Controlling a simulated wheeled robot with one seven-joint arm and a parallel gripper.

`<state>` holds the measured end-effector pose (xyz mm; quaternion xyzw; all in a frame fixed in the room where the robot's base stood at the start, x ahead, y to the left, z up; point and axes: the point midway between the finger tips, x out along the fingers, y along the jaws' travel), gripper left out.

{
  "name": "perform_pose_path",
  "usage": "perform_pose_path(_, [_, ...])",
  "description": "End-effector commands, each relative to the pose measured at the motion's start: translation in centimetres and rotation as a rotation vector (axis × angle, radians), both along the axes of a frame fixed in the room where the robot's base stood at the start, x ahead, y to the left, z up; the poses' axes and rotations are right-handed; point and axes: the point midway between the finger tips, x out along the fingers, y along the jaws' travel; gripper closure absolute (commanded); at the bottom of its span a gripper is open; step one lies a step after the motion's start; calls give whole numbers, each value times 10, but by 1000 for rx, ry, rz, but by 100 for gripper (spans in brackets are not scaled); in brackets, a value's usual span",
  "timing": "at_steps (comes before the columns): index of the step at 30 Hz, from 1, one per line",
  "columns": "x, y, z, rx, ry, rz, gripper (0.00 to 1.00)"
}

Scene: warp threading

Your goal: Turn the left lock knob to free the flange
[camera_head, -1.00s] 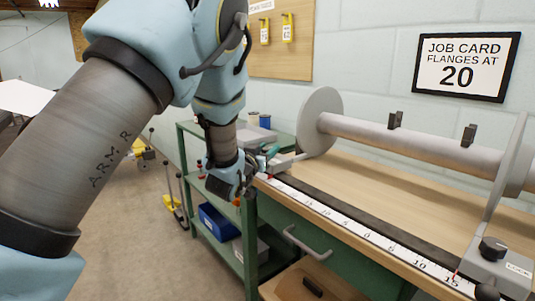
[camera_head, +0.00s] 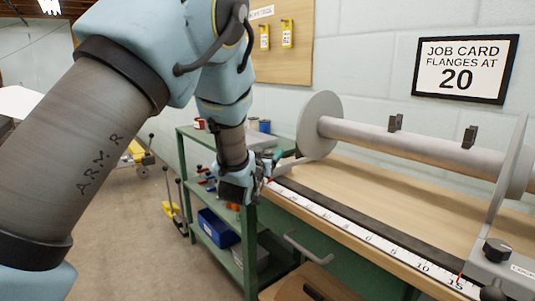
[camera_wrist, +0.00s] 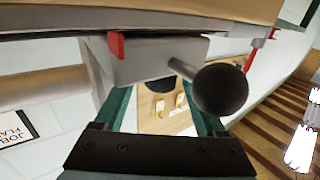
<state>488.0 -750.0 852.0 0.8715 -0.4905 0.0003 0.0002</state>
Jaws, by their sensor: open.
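The left flange (camera_head: 320,125) is a grey disc at the far end of the roller. Its grey block (camera_wrist: 150,58) shows in the wrist view, with a red pointer on it. The left lock knob (camera_wrist: 158,84) appears as a dark round shape at the block's edge, partly hidden by the block. My gripper (camera_wrist: 162,108) is open, its green fingers on either side of that shape in the picture; contact cannot be told. In the head view my gripper (camera_head: 274,163) is beside the left flange and covers much of the block. A black ball handle (camera_wrist: 220,90) overlaps the right finger.
The right flange has its own lock knob (camera_head: 497,250). A ruler (camera_head: 345,227) runs along the bench's front edge. A green shelf (camera_head: 225,262) with a blue bin (camera_head: 217,228) stands behind my gripper. Bare bench top lies beneath the roller (camera_head: 360,134).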

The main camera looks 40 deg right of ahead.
Motion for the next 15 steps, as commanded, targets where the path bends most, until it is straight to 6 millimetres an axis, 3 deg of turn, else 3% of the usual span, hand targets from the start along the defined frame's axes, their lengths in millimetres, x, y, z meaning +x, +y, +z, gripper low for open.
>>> perform_pose_path(8, [-6,10,-1,1,1,0,27])
perform_pose_path(15, [-29,49,-1,0,1,0,27])
